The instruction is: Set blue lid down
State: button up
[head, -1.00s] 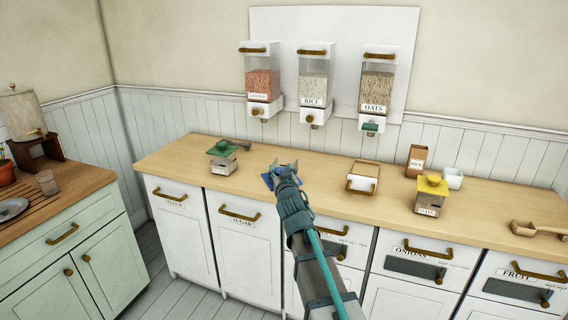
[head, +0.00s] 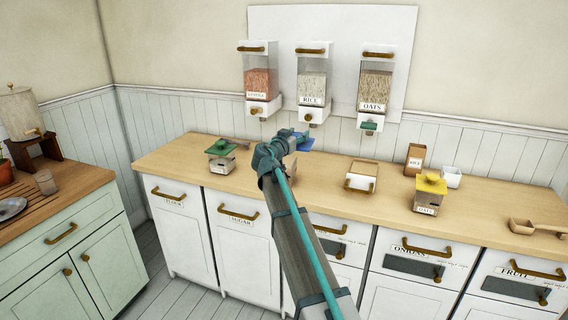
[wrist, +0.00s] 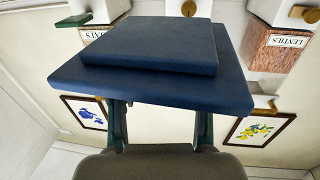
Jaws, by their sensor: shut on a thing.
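The blue lid (head: 306,144) is held at the end of my arm, raised above the wooden counter (head: 330,197) in the head view. In the wrist view the blue lid (wrist: 150,70) fills the upper middle, a flat square with a smaller raised square on it. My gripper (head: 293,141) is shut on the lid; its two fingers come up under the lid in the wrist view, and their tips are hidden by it. A small light container (head: 298,182) stands on the counter below, partly hidden by my arm.
The rice dispenser (head: 312,90) and two others hang on the wall behind.

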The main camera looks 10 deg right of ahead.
jog(key=w+a+f+p, duration=0.2)
jog(key=w+f+p, duration=0.2)
jog(key=w+f, duration=0.8)
jog(key=shift+w+a+f, duration=0.35)
jog(key=shift+w+a, duration=0.05)
jog(key=shift+w, duration=0.45)
jog(key=shift+f, duration=0.15)
jog(key=o, duration=1.2)
jog(key=p, duration=0.3)
jog(key=shift+r, duration=0.25)
